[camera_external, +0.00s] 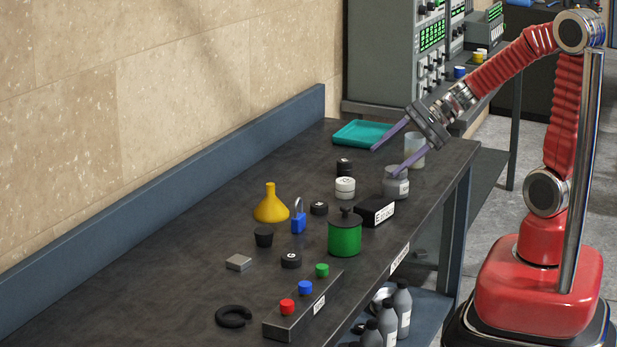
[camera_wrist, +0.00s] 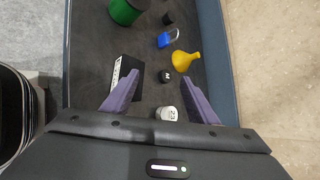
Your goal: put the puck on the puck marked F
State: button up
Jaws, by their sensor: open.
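Several small round black pucks with white marks stand on the bench: one at the back (camera_external: 344,166), one in the middle (camera_external: 319,208) and one nearer the front (camera_external: 291,260). Their letters are too small to read surely, so I cannot tell which is F. A white round piece (camera_external: 345,187) stands in front of the back puck; in the wrist view a white piece with a dark mark (camera_wrist: 166,113) shows between my fingers. A black puck (camera_wrist: 166,75) lies beyond it. My gripper (camera_external: 385,162) is open and empty, above the bench's far end.
A grey jar (camera_external: 396,184), a black labelled block (camera_external: 376,212), a green canister (camera_external: 344,236), a yellow funnel (camera_external: 270,205) and a blue padlock (camera_external: 298,219) crowd the middle. A teal tray (camera_external: 362,134) lies at the back. The bench's left side is clear.

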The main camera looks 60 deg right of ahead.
jog(key=s+a+n+g+h, duration=0.2)
jog(key=s+a+n+g, duration=0.1)
jog(key=s+n, duration=0.6)
jog(key=s+d+r+n+h, duration=0.4)
jog(key=s+d+n+h, duration=0.1)
jog(key=n, duration=0.4)
jog(key=shift+s+r+t, duration=0.2)
jog(key=shift+s+t, duration=0.05)
jog(key=shift+t, duration=0.05)
